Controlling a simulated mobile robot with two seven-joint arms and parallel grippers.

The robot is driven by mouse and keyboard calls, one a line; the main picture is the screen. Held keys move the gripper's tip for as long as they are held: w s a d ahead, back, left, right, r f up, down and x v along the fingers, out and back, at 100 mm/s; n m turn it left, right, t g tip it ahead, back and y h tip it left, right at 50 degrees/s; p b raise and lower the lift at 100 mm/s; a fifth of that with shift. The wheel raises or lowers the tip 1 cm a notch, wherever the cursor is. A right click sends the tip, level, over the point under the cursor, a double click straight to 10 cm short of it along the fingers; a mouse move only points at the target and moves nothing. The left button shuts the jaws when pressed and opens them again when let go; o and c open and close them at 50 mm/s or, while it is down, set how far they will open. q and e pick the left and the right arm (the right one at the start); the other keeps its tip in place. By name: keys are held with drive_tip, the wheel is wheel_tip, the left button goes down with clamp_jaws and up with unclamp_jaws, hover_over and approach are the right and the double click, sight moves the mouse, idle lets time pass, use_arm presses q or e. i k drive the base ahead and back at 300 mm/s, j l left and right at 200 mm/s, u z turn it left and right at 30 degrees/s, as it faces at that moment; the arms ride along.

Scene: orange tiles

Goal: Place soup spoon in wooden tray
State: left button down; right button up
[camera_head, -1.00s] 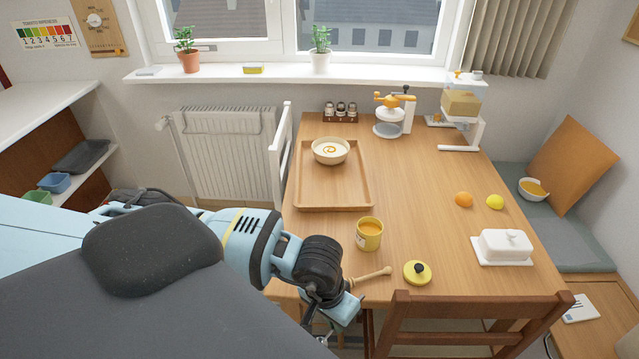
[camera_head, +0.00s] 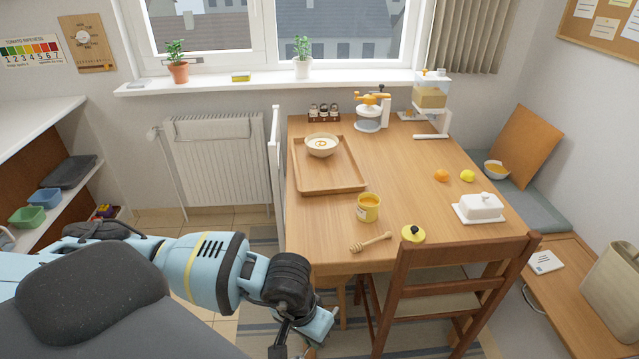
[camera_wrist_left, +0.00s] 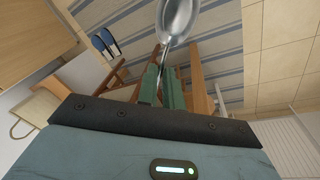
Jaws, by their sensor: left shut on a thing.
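In the left wrist view, my left gripper (camera_wrist_left: 162,80) is shut on the metal soup spoon (camera_wrist_left: 178,18). The spoon's shiny bowl sticks out beyond the green fingers, and its handle is between them. In the head view, my left arm ends at the bottom, in front of the table's near left corner; its fingers and the spoon cannot be made out there. The wooden tray (camera_head: 330,182) lies on the table's left side, beyond the arm. It holds a bowl of soup (camera_head: 322,146) toward its back, and its front part is bare. My right gripper is not in view.
A yellow jar (camera_head: 368,208), a honey dipper (camera_head: 371,242) and a yellow lid (camera_head: 412,233) lie on the table in front of the tray. A wooden chair (camera_head: 455,265) stands at the near edge. A white rail (camera_head: 275,165) is left of the table.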

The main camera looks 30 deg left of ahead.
sight(329, 181)
drive_tip(key=z, duration=1.4)
drive_tip(key=k+j, duration=0.1)
drive_tip(key=j, duration=0.45)
drive_tip(key=k+j, duration=0.1)
drive_tip(key=j, duration=0.45)
drive_tip(key=k+j, duration=0.15)
drive_tip(key=j, duration=0.4)
drive_tip(key=k+j, duration=0.1)
drive_tip(key=j, duration=0.45)
drive_tip(key=k+j, duration=0.1)
drive_tip(key=j, duration=0.45)
drive_tip(key=k+j, duration=0.1)
drive_tip(key=j, duration=0.45)
drive_tip(key=k+j, duration=0.1)
drive_tip(key=j, duration=0.45)
drive_tip(key=k+j, duration=0.1)
drive_tip(key=j, duration=0.4)
